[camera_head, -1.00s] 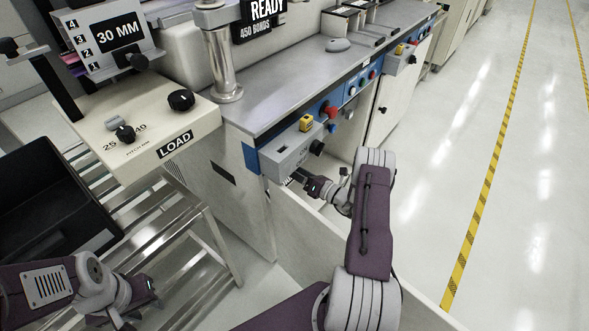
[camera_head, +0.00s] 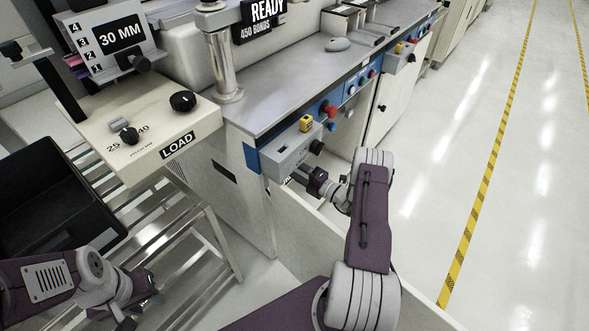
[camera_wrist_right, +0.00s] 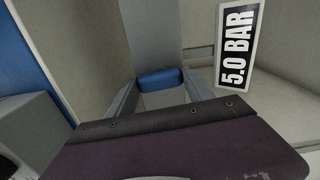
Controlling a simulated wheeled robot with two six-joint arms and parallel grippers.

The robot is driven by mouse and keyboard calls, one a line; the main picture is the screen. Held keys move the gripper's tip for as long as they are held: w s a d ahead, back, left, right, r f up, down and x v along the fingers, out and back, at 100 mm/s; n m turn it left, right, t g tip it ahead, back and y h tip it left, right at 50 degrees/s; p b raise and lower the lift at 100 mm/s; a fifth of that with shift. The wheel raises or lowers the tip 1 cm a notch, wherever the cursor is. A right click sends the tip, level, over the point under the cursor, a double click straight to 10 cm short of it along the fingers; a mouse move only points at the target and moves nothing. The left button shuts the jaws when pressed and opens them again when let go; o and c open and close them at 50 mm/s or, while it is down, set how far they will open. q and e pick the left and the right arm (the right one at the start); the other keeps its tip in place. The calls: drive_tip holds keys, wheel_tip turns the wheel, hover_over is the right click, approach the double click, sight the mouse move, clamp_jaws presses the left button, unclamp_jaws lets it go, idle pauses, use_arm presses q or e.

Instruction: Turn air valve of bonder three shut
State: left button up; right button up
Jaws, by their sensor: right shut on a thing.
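My right gripper (camera_head: 299,174) is under the grey control box (camera_head: 290,153) at the near end of the bonder's blue panel. In the right wrist view, a blue handle end (camera_wrist_right: 160,79) lies between its fingers, and the gripper is shut on it. This looks like the air valve's handle; the rest of the valve is hidden. A "5.0 BAR" label (camera_wrist_right: 235,46) is to the right of the handle. My left gripper (camera_head: 141,309) is at lower left, with its fingers apart and nothing visible between them.
A black bin (camera_head: 50,205) sits on a metal rack (camera_head: 165,235) at left. A cream "LOAD" unit (camera_head: 150,125) with knobs is above the rack. A red button (camera_head: 329,110) and a yellow switch (camera_head: 306,123) are close above my right gripper. The aisle floor (camera_head: 480,150) at right is clear.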

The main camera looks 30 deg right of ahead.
drive_tip(key=shift+f+m, duration=0.1)
drive_tip(key=shift+m, duration=0.5)
drive_tip(key=o, duration=1.4)
drive_tip(key=shift+c, duration=0.2)
drive_tip(key=p+v, duration=0.2)
drive_tip(key=v, duration=0.7)
